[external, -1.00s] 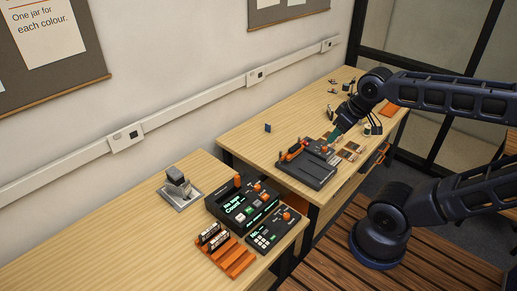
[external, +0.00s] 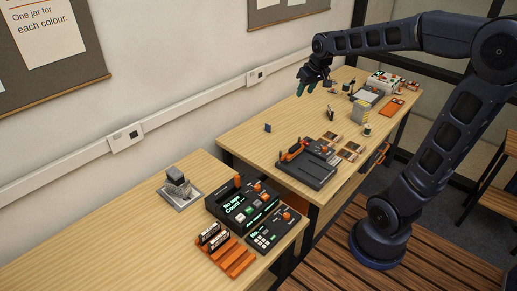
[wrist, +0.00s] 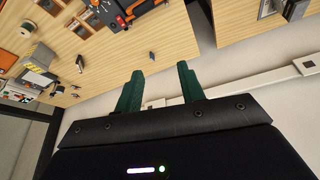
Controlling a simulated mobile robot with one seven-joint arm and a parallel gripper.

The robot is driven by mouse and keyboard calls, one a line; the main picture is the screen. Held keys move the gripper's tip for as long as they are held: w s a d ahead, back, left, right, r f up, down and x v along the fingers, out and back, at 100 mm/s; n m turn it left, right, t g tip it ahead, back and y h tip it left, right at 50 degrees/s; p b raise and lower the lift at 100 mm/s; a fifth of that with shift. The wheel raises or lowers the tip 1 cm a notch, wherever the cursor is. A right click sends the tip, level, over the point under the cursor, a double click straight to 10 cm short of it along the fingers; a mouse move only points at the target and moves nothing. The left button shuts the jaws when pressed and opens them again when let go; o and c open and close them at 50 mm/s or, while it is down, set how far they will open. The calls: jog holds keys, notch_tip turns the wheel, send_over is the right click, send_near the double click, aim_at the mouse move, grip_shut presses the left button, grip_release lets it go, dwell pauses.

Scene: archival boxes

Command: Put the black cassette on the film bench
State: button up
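My gripper (external: 306,88) is raised over the far half of the back table, near the wall. Its two green fingers are apart and empty in the wrist view (wrist: 160,76). A black bench-like device (external: 312,168) with orange parts, which looks like the film bench, lies at the table's near end. It is partly cut off in the wrist view (wrist: 122,16). A small dark block (external: 268,128) stands alone near the wall side; it shows beyond the fingers in the wrist view (wrist: 152,55). I cannot tell whether this is the black cassette; other small dark pieces stand farther back.
A grey box with yellow marks (external: 360,112), a small upright piece (external: 330,113) and flat framed pieces (external: 348,151) share the back table. The front table holds a black console (external: 243,203), an orange rack (external: 233,259) and a keypad (external: 272,232). Bare wood surrounds the dark block.

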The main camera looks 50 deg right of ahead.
jog(key=w+d+f+m, duration=0.2)
jog(key=w+d+f, duration=0.2)
jog(key=w+d, duration=0.75)
jog(key=m+g+h, duration=0.1)
jog(key=m+h, duration=0.1)
jog(key=m, duration=0.2)
send_near(331, 109)
jog(key=shift+x, duration=0.95)
jog(key=x, duration=0.4)
jog(key=shift+d+f, duration=0.1)
jog(key=shift+f, duration=0.2)
jog(key=shift+x, duration=3.15)
grip_shut()
